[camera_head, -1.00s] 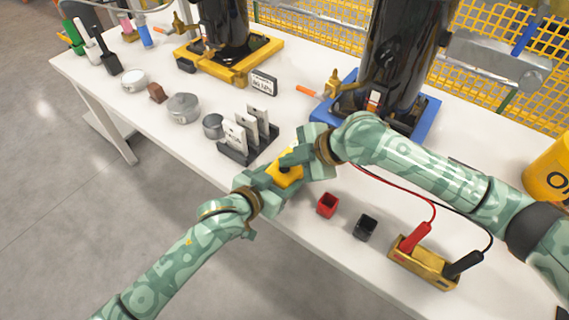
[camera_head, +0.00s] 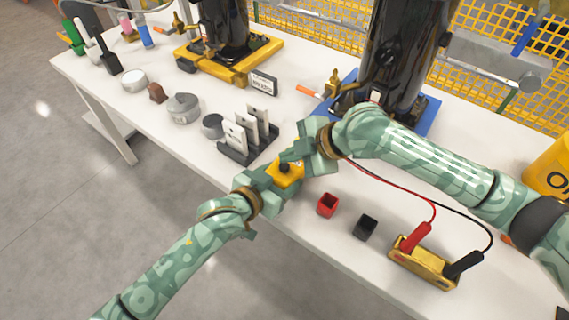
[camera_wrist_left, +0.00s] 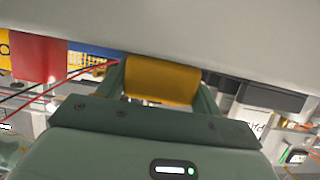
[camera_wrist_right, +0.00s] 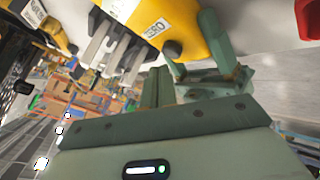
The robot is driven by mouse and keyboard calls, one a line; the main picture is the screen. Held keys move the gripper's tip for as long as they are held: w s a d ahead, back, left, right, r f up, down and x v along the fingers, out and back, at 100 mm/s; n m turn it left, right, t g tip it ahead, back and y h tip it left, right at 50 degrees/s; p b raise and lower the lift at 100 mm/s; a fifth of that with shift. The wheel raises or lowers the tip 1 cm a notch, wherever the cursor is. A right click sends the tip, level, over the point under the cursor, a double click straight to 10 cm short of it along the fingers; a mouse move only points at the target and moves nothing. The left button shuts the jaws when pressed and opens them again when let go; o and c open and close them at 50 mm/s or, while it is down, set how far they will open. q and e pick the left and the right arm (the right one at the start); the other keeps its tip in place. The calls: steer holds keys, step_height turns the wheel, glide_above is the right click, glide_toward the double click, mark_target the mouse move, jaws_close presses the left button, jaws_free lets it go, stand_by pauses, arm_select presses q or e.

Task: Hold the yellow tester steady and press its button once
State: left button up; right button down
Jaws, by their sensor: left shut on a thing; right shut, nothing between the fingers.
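The yellow tester (camera_head: 286,179) is held over the front edge of the white table, with its dark round button (camera_head: 284,168) on top. My left gripper (camera_head: 279,180) is shut on it; the tester also shows between the left fingers in the left wrist view (camera_wrist_left: 163,80). My right gripper (camera_head: 298,161) is shut and empty, just to the right of the button and above the tester. In the right wrist view the button (camera_wrist_right: 173,48) and a white label on the tester (camera_wrist_right: 175,15) show beyond the right fingertips, seemingly with a small gap.
A rack with white cards (camera_head: 248,140) stands left of the grippers. A red cup (camera_head: 327,205) and a black cup (camera_head: 366,227) sit right of them. A brass block (camera_head: 422,264) with red and black leads lies farther right. A compressor on a blue base (camera_head: 425,118) stands behind.

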mark_target(289, 167)
arm_select(q)
steer(key=shift+f, duration=0.1)
arm_select(e)
steer(key=shift+r, duration=2.55)
arm_select(q)
steer(key=o, duration=1.3)
